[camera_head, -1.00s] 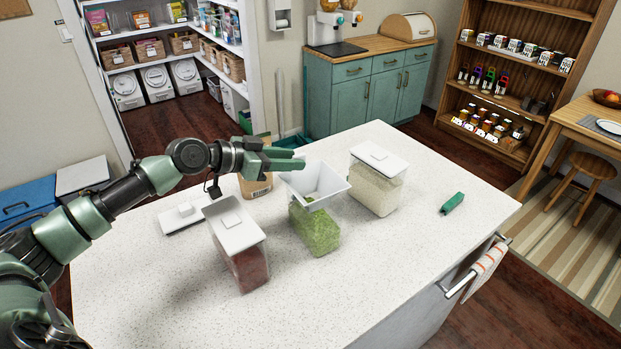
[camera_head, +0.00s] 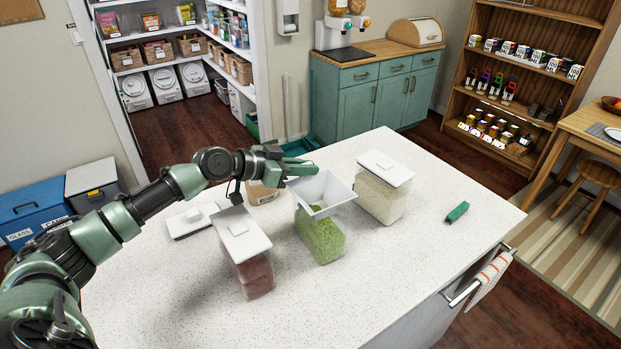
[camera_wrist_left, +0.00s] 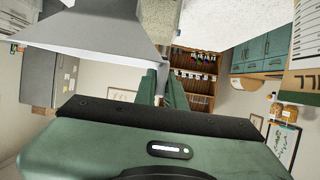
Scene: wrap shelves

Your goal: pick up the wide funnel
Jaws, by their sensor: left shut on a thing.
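The wide funnel (camera_head: 325,193) is white with a broad square mouth. It sits over the top of a clear container of green contents (camera_head: 320,238) on the counter. My left gripper (camera_head: 303,168) is at the funnel's far left rim and shut on it. In the left wrist view the funnel (camera_wrist_left: 95,35) fills the upper left, its rim running to the green fingers (camera_wrist_left: 162,88). The exact contact at the rim is partly hidden. I cannot tell whether the funnel still rests on the container. My right gripper is in neither view.
A lidded container of red contents (camera_head: 250,270) stands close on the left, a lidded white-filled one (camera_head: 382,198) on the right. A brown bag (camera_head: 262,194) stands behind. A white lid (camera_head: 188,222) and green object (camera_head: 457,212) lie on the counter (camera_head: 400,270); its front right is clear.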

